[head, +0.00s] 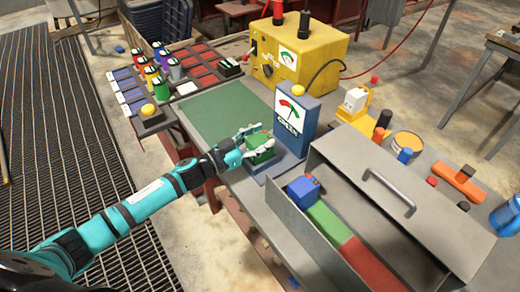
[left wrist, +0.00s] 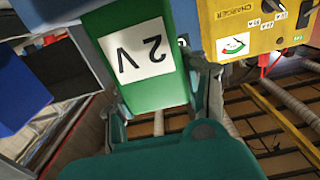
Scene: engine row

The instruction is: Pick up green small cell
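A small green cell (head: 260,148) stands at the foot of the blue meter post (head: 290,125), on or just above its base. In the left wrist view the green cell (left wrist: 140,55) fills the upper middle and bears a white "2 V" label. My left gripper (head: 257,146) has its fingers around this cell. In the left wrist view its fingertips (left wrist: 165,115) lie on either side of the cell. I cannot tell whether both press on it. Another green cell (head: 160,89) stands in the rack at the upper left. My right gripper is not in view.
A yellow charger (head: 295,58) stands behind the meter post. An open grey box (head: 400,200) on the right holds a blue cell (head: 303,190) beside green and red sections. The rack (head: 150,122) has several coloured cells. A green mat (head: 222,112) is clear.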

